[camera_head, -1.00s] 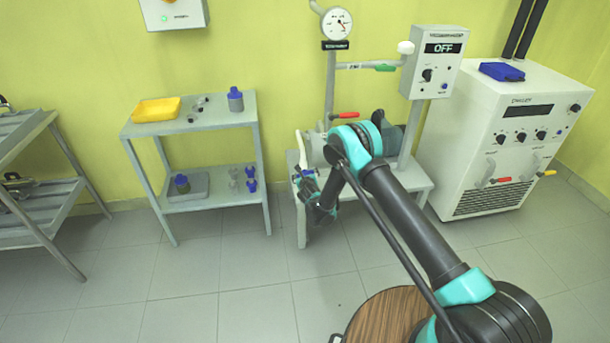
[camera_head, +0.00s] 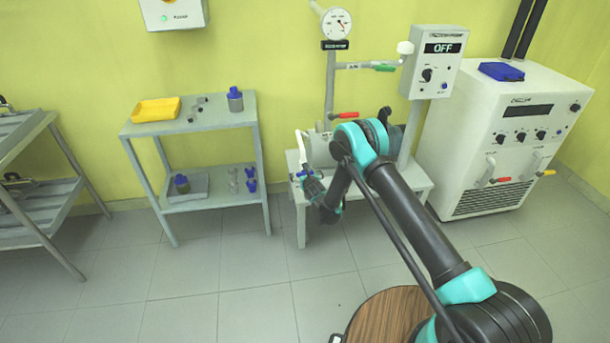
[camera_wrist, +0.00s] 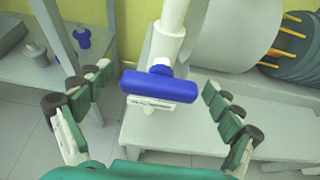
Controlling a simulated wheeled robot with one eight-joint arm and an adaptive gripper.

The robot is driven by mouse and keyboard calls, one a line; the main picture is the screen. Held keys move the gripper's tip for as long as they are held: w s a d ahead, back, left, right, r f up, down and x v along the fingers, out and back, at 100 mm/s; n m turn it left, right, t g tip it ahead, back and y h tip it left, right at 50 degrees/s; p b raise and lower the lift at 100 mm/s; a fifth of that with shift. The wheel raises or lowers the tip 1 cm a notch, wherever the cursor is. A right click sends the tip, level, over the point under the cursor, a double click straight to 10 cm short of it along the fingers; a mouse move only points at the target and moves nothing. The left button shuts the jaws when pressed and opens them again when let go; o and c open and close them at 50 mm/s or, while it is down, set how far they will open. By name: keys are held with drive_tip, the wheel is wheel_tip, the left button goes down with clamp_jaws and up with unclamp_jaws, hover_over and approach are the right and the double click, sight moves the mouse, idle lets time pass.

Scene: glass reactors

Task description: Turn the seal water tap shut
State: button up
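The seal water tap has a blue bar handle (camera_wrist: 160,86) at the lower end of a white pipe (camera_wrist: 170,40) in the wrist view. The handle lies crosswise in that picture, slightly tilted. My gripper (camera_wrist: 157,90) is open, with one green finger on each side of the handle and a gap on both sides. In the head view the tap's blue handle (camera_head: 302,174) is small, at the left end of the pump stand, and my gripper (camera_head: 310,180) is right by it. My arm hides part of the pump.
The pump stand (camera_head: 302,225) is below and behind the tap. A grey shelf table (camera_head: 215,117) with a yellow tray (camera_head: 156,110) stands to the left. A white cabinet (camera_head: 500,150) stands to the right. Floor between shelf and stand is clear.

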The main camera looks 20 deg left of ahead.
sight(305, 172)
wheel_tip(305, 172, up, 10)
idle(0.8)
idle(0.3)
